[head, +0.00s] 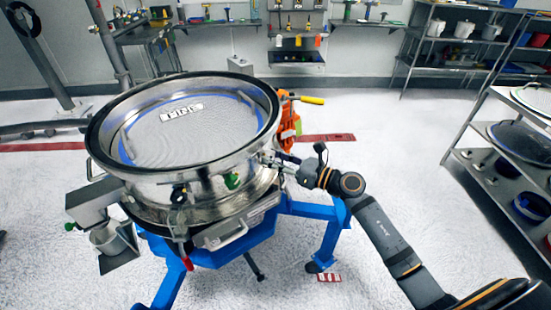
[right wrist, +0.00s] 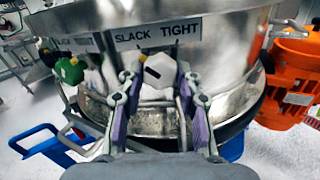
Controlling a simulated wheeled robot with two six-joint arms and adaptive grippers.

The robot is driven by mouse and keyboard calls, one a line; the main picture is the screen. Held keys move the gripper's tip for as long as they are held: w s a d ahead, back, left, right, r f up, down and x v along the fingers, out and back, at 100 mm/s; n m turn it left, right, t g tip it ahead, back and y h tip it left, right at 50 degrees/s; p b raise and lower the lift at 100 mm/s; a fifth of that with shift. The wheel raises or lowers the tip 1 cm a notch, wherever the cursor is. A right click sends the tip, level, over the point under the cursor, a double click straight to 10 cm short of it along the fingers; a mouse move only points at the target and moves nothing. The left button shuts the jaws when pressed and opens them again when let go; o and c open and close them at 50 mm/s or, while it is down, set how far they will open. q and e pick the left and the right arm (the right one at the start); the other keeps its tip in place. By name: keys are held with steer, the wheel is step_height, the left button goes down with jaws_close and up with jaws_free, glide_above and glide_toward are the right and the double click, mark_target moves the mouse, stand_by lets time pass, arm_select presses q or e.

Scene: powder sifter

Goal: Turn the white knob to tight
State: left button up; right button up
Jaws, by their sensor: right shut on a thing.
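The white knob (right wrist: 158,72) is on the sifter's steel side wall, in the middle of the right wrist view. It has a short, slanted black mark on its face. A label (right wrist: 158,33) above it reads SLACK on the left and TIGHT on the right. My right gripper (right wrist: 160,88) is shut on the knob, one finger on each side. In the head view my right gripper (head: 273,160) reaches the right side of the round sifter (head: 190,192), and I cannot make out the knob there. My left gripper is not in view.
A green knob (right wrist: 70,70) and another pale knob are left of the gripper in the wrist view. An orange motor (right wrist: 290,85) is to the right. A blue stand (head: 325,235) carries the sifter. Shelves (head: 515,150) stand at the right, with clear floor between.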

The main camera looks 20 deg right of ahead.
steer(key=m+p, duration=0.3)
steer(key=m, duration=0.1)
steer(key=shift+r+p, duration=0.25)
steer(key=shift+p, duration=0.1)
steer(key=m+p, duration=0.4)
steer(key=m, duration=0.1)
steer(key=shift+m, duration=0.3)
steer(key=m+p, duration=0.4)
steer(key=shift+m, duration=0.3)
steer(key=shift+f+m+p, duration=0.15)
steer(key=shift+m+p, duration=1.35)
steer(key=shift+m, duration=0.3)
steer(key=o, duration=1.2)
steer(key=shift+f, duration=0.1)
steer(key=shift+c, duration=0.2)
